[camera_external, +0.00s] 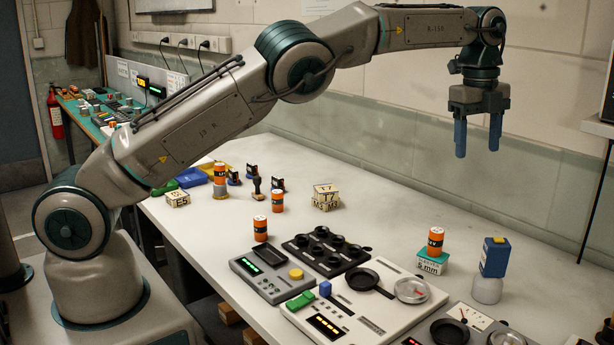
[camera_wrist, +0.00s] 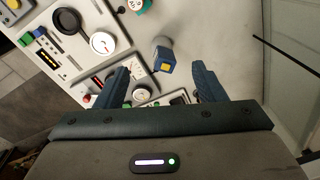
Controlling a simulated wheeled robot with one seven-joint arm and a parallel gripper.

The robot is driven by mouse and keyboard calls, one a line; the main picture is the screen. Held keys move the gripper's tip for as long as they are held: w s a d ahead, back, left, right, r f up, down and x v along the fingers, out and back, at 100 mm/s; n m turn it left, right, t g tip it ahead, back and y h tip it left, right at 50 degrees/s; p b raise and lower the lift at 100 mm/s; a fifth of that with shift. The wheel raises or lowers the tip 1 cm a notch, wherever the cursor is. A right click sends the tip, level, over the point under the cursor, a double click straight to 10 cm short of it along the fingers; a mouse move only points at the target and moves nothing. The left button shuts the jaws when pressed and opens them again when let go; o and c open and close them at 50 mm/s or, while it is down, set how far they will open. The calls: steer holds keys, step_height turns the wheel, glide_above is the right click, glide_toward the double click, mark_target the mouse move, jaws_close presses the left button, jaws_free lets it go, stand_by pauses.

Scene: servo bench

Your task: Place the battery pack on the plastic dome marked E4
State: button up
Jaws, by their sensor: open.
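My gripper (camera_external: 477,152) is open and empty, raised high above the right part of the bench. Its two blue fingers (camera_wrist: 160,68) also show in the wrist view, apart, with a blue block between them in the picture, well below. That blue block (camera_external: 495,257) has a yellow patch and stands on a whitish rounded support (camera_external: 487,290). The block also shows in the wrist view (camera_wrist: 164,62). Several orange cylinders look like batteries; one (camera_external: 435,241) stands on a teal-and-white block (camera_external: 431,262). I cannot read an E4 mark, nor tell which thing is the battery pack.
Instrument panels (camera_external: 400,318) with dials and black dishes line the front of the white bench (camera_external: 390,226). Another orange cylinder (camera_external: 220,172) stands on a round support at the back left, near a blue tray (camera_external: 190,177). The bench's middle is mostly clear.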

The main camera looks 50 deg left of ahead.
steer(key=s+a+r+n+t+h, duration=0.1)
steer(key=s+a+r+n, duration=0.55)
steer(key=a, duration=0.25)
steer(key=s+a+r+n+t, duration=0.1)
steer(key=s+a+r+n, duration=0.4)
steer(key=s+a, duration=0.3)
steer(key=s+a+f+n, duration=0.2)
steer(key=s+f+n, duration=0.1)
steer(key=s, duration=0.6)
steer(key=s+a+f+n+t+y, duration=0.1)
steer(key=s+a+f+n, duration=0.2)
steer(key=s, duration=0.6)
steer(key=s+a+f+n, duration=0.2)
steer(key=s+f+n, duration=0.1)
steer(key=s, duration=0.6)
steer(key=shift+a+n+t+y, duration=0.3)
steer(key=shift+a+n+t, duration=0.1)
steer(key=shift+n, duration=0.35)
